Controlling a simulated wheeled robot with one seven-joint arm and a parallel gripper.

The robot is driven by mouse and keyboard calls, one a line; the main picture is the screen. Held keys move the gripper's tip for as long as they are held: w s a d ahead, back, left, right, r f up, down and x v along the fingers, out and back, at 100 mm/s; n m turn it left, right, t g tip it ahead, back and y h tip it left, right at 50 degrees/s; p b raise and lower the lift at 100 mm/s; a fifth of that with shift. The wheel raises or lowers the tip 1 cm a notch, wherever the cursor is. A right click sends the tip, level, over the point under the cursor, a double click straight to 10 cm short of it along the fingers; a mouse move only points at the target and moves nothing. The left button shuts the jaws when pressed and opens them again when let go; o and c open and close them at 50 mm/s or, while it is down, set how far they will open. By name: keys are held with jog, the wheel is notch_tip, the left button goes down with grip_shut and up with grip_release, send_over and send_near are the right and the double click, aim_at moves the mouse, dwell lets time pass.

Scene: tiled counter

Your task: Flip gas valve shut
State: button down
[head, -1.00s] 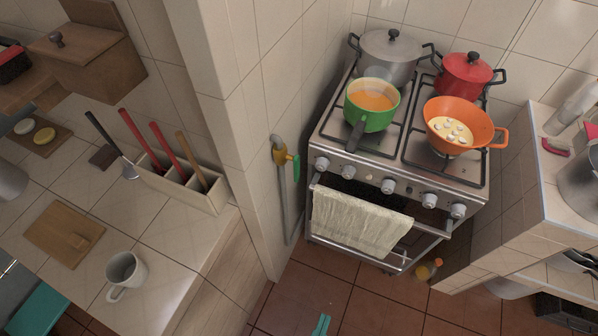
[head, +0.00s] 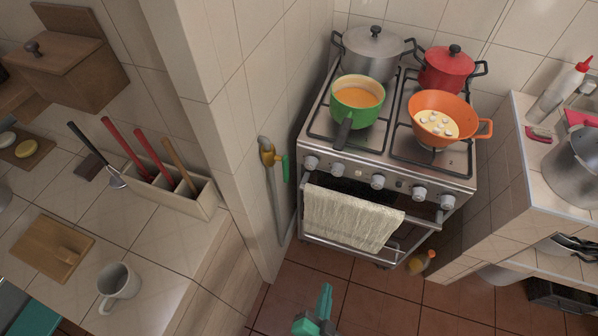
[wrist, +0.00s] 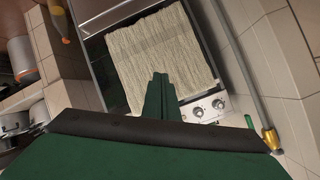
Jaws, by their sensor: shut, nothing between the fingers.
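The gas valve (head: 268,156) is a brass-yellow fitting on a grey pipe that runs down the tiled wall left of the stove. Its green handle (head: 285,168) stands on the right side of the fitting, pointing up and down along the pipe. In the wrist view the brass valve (wrist: 271,140) is at the lower right, with the green handle (wrist: 249,121) beside it. My gripper (head: 325,292) is at the bottom of the head view, below and right of the valve and apart from it. Its fingers (wrist: 160,80) are shut and empty, in front of the towel.
The stove (head: 385,140) carries several pots and pans, including a green pan (head: 358,98) and an orange pan (head: 436,118). A towel (head: 350,218) hangs on the oven rail. A tiled counter (head: 165,235) stands left. The floor between is clear.

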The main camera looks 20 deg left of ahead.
aim_at(286, 170)
jog(key=w+a+m+g+y, duration=0.1)
jog(key=w+a+m+y, duration=0.15)
jog(key=w, duration=0.55)
jog(key=w+a+m+y, duration=0.1)
jog(key=w+a+y, duration=0.25)
jog(key=w, duration=0.55)
jog(key=w+r+n+g+y, duration=0.2)
jog(key=r+y, duration=0.3)
jog(key=r, duration=0.5)
jog(key=w+r+n+g+y, duration=0.3)
jog(key=w+r+y, duration=0.2)
jog(key=r, duration=0.4)
jog(key=shift+r, duration=0.35)
jog(key=shift+w, duration=0.1)
jog(key=a, duration=0.9)
jog(key=shift+s+a, duration=0.15)
jog(key=shift+s, duration=0.05)
